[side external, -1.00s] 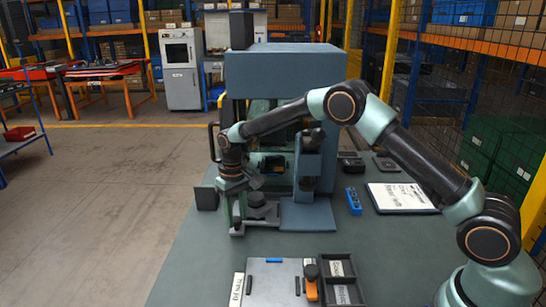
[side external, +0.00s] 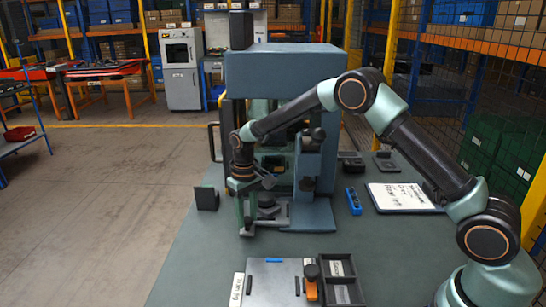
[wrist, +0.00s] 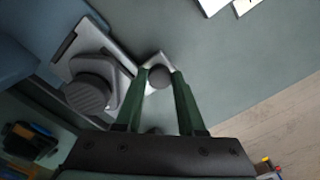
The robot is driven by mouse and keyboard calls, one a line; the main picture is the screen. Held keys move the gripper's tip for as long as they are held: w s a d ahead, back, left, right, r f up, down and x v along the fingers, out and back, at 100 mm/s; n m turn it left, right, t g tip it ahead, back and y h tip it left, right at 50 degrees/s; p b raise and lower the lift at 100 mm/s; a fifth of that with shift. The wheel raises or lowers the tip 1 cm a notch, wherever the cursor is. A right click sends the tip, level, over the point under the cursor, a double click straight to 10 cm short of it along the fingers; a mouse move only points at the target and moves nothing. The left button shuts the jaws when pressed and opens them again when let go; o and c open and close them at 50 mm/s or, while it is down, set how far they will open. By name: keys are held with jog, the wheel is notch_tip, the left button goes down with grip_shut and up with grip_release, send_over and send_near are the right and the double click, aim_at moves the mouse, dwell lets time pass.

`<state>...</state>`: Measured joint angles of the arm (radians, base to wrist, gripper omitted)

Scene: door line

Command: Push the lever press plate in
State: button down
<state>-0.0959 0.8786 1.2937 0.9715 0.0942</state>
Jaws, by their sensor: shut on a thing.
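The lever press (side external: 300,62) is a tall blue-grey machine at the back middle of the bench. Its press plate (side external: 282,222) is a grey slide low at the press front, carrying a dark round block (side external: 267,203). In the wrist view the plate (wrist: 122,58) and ribbed round block (wrist: 88,93) lie left of my fingers. My gripper (side external: 246,228) is low at the plate's left end. In the wrist view my gripper's green fingers (wrist: 160,84) are shut on a dark round knob (wrist: 159,76) on a pale metal piece. The plate's inner end is hidden.
A blue-grey column block (side external: 308,165) stands right of the plate. A small dark upright block (side external: 206,198) stands to the left. A tray (side external: 342,290), clipboard (side external: 402,196) and blue block (side external: 353,201) lie on the bench. Bench front left is clear.

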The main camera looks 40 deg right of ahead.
jog(key=s+d, duration=0.4)
jog(key=d, duration=0.1)
jog(key=shift+s, duration=0.35)
jog(key=c, duration=0.5)
grip_release()
jog(key=shift+r, duration=0.1)
notch_tip(320, 180, up, 12)
